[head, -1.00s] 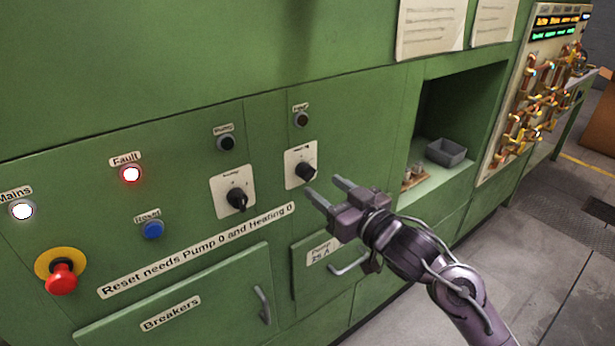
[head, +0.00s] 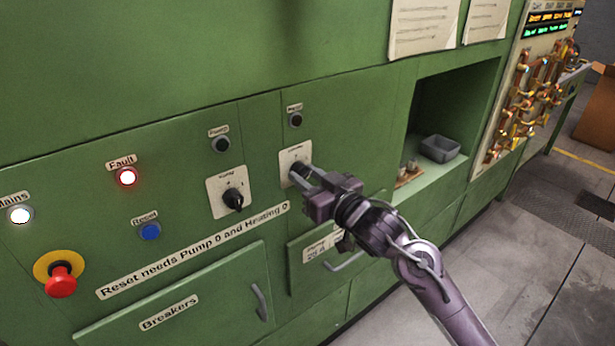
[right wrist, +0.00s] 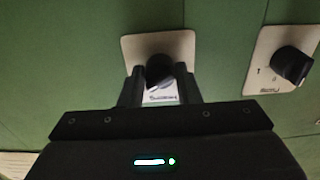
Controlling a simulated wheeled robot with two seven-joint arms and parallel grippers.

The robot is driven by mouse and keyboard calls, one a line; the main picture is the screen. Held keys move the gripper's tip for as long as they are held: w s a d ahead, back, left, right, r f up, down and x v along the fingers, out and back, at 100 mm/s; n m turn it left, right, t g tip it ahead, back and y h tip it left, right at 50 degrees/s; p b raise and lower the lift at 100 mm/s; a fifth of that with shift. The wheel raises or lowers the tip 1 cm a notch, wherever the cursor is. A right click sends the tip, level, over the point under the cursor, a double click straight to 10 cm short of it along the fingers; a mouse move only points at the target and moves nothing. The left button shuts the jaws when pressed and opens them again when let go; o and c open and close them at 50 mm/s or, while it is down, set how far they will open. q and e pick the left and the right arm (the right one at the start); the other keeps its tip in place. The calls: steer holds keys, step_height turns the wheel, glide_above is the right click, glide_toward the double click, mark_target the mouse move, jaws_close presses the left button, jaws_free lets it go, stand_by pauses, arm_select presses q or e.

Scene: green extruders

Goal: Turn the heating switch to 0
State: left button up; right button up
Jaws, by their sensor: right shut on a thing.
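The heating switch is a black rotary knob on a white plate (head: 287,158) at the right of the green panel. In the head view my right gripper (head: 298,174) covers the knob. In the right wrist view the heating knob (right wrist: 159,70) sits between the two fingers of the right gripper (right wrist: 159,92), which are shut on it. Which mark the knob points to cannot be made out. The pump switch (head: 232,199) is a similar black knob to the left, also seen in the right wrist view (right wrist: 292,64). My left gripper is not in view.
A lit red fault lamp (head: 127,177), a blue reset button (head: 149,232) and a red emergency stop (head: 61,281) are at the left. Handled doors lie below the switches. An open recess holds a grey bin (head: 440,148) to the right.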

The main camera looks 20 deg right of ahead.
steer(key=shift+c, duration=0.4)
steer(key=n+b, duration=0.5)
steer(key=n, duration=0.6)
steer(key=shift+n, duration=0.3)
steer(key=shift+d+n, duration=0.1)
steer(key=shift+n, duration=0.2)
steer(key=o, duration=1)
steer(key=shift+c, duration=0.2)
steer(key=b+v, duration=0.2)
steer(key=v, duration=0.5)
steer(key=shift+s, duration=0.35)
